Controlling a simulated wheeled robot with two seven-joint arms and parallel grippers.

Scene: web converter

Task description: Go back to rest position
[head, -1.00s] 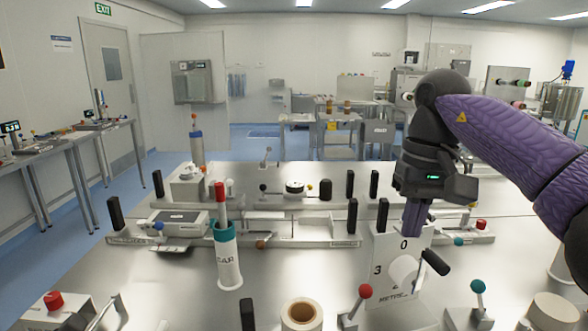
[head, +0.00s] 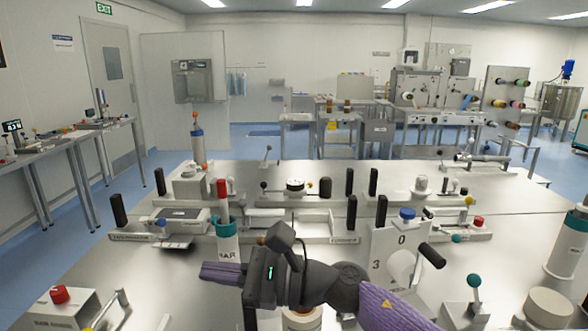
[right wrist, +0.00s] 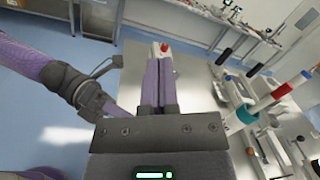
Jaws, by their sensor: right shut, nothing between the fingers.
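My right gripper (head: 208,271) reaches in from the lower right of the head view and points left, low over the front of the metal table. Its purple fingers are together and empty; they also show closed in the right wrist view (right wrist: 160,68). It is in front of the white teal-collared cylinder with a red-tipped rod (head: 227,240) and hides its lower part. No left gripper shows in the head view.
A red-button box (head: 62,310) is at front left. A teal-knobbed lever (head: 473,281) and a white cylinder (head: 566,243) stand at right.

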